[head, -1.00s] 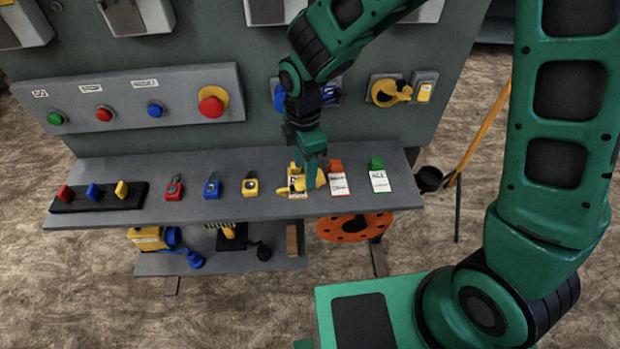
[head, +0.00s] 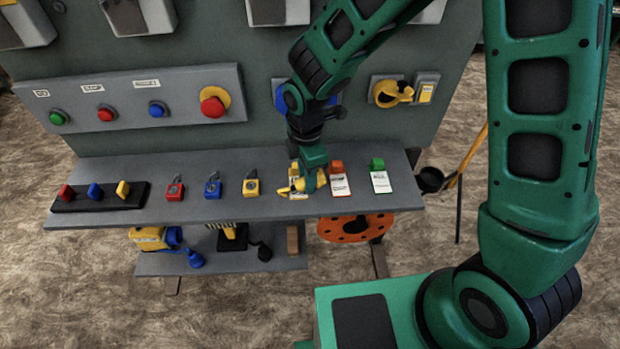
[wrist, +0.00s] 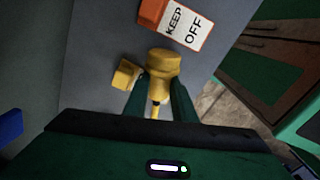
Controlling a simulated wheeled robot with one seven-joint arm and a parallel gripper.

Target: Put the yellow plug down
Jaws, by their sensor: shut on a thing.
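The yellow plug (wrist: 162,64) is between the two fingers of my gripper (wrist: 160,95), which is shut on it. In the head view the plug (head: 291,188) shows beside the fingertips of my gripper (head: 310,184), low over the grey shelf (head: 235,207). It is partly hidden by the gripper, and I cannot tell whether it touches the shelf. In the wrist view a small yellow block (wrist: 125,74) sits just left of the plug.
An orange-topped tag (head: 339,180) reading KEEP OFF in the wrist view (wrist: 180,27) lies close to the plug. A green-topped tag (head: 380,177) is further right. A yellow padlock (head: 251,185) lies to the left. The control panel (head: 230,60) rises behind the shelf.

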